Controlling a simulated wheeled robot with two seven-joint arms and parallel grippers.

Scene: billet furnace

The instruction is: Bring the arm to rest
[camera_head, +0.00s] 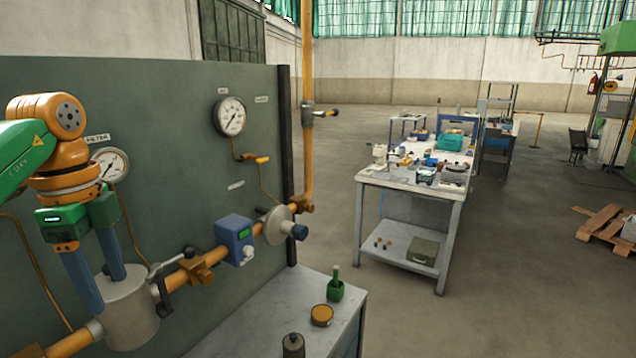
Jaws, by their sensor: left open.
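My left arm comes in from the left edge, green and orange. My left gripper (104,294) points down with its two blue fingers spread apart and nothing seen between them. Its fingertips show in front of or just above the grey filter canister (132,318) on the orange pipe; I cannot tell whether they touch it. The arm partly covers the filter gauge (112,164) on the dark green panel (170,120). My right gripper is not in view.
A second gauge (230,116), a blue meter box (235,240) and a round grey regulator (278,226) sit along the panel and pipe. A grey bench (340,310) stands below. A cluttered worktable (400,182) and a pallet (604,222) stand farther off, with open floor between.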

